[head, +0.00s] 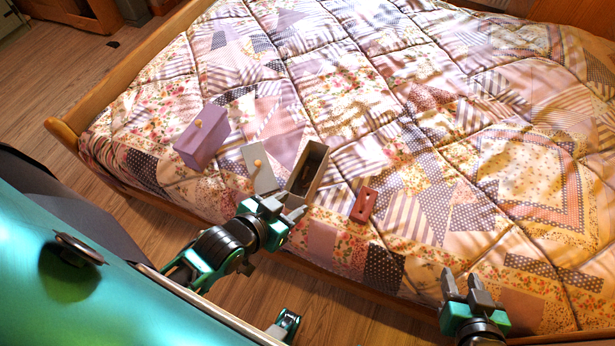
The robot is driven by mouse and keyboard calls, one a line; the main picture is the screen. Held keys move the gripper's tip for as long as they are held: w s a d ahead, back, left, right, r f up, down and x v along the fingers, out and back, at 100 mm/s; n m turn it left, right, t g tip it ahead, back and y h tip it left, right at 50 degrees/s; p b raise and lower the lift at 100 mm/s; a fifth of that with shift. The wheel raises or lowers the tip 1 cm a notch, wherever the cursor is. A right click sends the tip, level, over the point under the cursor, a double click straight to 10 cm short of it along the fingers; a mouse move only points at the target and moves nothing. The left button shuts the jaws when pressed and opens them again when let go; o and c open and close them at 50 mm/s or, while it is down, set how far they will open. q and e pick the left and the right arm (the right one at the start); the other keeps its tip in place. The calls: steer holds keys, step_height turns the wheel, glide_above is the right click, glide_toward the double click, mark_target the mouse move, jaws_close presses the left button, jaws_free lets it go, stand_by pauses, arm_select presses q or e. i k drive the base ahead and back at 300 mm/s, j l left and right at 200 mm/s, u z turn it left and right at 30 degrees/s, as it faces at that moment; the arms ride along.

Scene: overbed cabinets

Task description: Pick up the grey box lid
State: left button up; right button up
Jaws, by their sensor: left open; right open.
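The grey box lid (262,177) is a flat grey panel with a small light wooden knob, lying on the quilt at the near side of the bed. The open grey box (318,160) sits just right of it, with a dark inside; I cannot make out its contents. My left gripper (289,205) is open and empty, just in front of the lid and the box. It overlaps their near ends in the head view, and I cannot tell whether it touches either. My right gripper (466,284) is open and empty at the bed's near edge, far right of the lid.
A purple box (201,144) with a round knob stands left of the lid. A small dark red object (364,204) with an opening lies right of the grey box. The quilt (440,130) is clear beyond them. A wooden bed rail (125,75) runs along the left.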

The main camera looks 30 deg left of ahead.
mark_target(263, 178)
steer(key=u, duration=1.3)
